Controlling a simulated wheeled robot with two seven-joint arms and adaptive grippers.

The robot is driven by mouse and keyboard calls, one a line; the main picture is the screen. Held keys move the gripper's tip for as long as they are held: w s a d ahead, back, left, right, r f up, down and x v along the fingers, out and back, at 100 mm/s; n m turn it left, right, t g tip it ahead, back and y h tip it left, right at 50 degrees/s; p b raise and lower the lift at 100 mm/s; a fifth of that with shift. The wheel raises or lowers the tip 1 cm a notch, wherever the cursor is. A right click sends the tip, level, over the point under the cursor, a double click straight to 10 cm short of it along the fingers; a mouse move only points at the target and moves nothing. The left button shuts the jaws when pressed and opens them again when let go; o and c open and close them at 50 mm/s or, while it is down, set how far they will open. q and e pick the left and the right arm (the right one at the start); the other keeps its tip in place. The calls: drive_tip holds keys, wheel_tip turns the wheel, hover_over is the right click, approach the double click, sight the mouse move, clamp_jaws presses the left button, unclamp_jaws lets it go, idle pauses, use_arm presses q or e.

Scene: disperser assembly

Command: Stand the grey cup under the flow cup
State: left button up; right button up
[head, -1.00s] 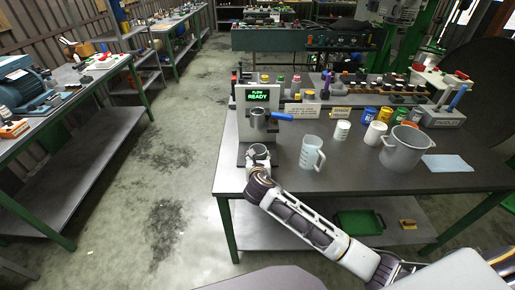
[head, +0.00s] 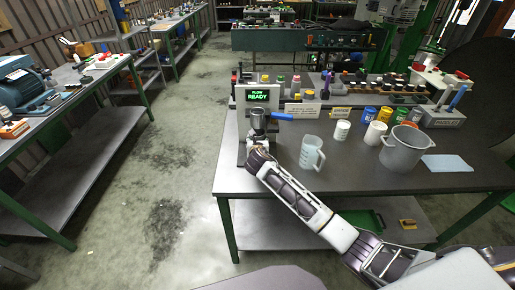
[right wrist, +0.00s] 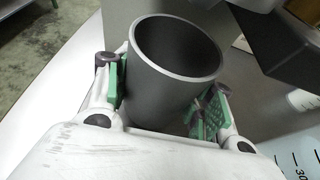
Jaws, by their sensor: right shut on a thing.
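The flow cup (head: 258,116), a grey metal cup with a blue handle (head: 282,116), sits in the white stand (head: 240,120). The stand's display (head: 258,96) reads FLOW READY. My right gripper (head: 260,154) is at the stand, below the flow cup. It is shut on the grey cup (right wrist: 170,75), with a green finger pad on each side of it in the right wrist view. The grey cup is open at the top and looks empty. In the head view it is mostly hidden by my gripper, and I cannot tell whether it touches the stand's base. My left gripper is out of view.
A clear measuring jug (head: 312,153) stands close to the right of my right gripper. A white cup (head: 342,130), several small cans and a large grey pot (head: 403,149) stand farther right. The front of the table (head: 350,178) is clear.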

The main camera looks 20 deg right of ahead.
drive_tip(key=shift+f, duration=1.7)
drive_tip(key=shift+f, duration=0.15)
drive_tip(key=o, duration=1.1)
